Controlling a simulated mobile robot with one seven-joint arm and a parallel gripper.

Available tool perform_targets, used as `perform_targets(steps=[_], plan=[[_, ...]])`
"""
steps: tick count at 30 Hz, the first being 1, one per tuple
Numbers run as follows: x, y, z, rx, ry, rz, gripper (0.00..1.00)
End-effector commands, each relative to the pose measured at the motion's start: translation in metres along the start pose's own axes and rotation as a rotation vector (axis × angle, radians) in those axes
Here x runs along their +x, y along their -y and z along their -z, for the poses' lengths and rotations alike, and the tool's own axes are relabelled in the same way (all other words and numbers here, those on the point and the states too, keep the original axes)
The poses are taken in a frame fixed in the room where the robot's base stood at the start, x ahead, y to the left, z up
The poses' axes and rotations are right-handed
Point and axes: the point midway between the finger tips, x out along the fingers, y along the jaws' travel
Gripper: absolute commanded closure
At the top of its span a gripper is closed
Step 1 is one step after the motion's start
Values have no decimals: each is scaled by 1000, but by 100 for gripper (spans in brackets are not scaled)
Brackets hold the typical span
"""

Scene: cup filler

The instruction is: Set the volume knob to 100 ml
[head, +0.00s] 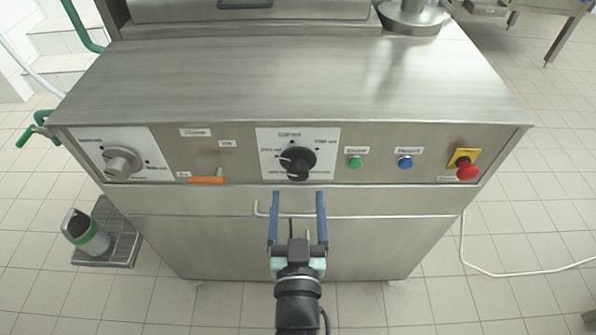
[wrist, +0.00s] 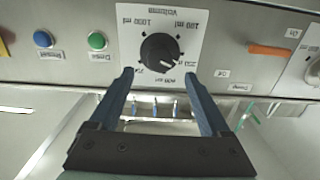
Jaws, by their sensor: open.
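The volume knob (head: 298,162) is black and round on a white dial plate (head: 330,136) in the front panel. It also shows in the wrist view (wrist: 160,50), where the panel appears upside down. Its white mark seems to point toward the 250 ml label (wrist: 184,65); the 100 ml label (wrist: 194,23) is at the plate's upper right there. My gripper (head: 297,195) is open and empty, with its two blue fingers apart just below the knob in the head view. In the wrist view, the fingertips (wrist: 159,73) lie on either side of the knob's near edge, apparently not touching it.
An orange lever (head: 206,180) and a grey knob (head: 123,163) are left of the dial. A green button (head: 355,162), a blue button (head: 405,162) and a red emergency knob (head: 467,171) are right of it. A metal bar handle (head: 380,216) runs below the panel, close to my fingers.

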Motion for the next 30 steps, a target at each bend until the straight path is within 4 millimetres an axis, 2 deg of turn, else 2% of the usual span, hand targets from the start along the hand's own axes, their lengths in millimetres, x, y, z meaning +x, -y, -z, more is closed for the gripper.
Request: perform_targets(steps=[1,6,12,18,25,26,30], plan=[[11,0,1,0,-3,0,19],[39,0,0,0,-2,-1,19],[62,0,0,1,0,0,19],[70,0,0,1,1,-1,19],[71,0,0,0,1,-1,19],[71,0,0,0,1,-1,21],[70,0,0,0,1,-1,46]])
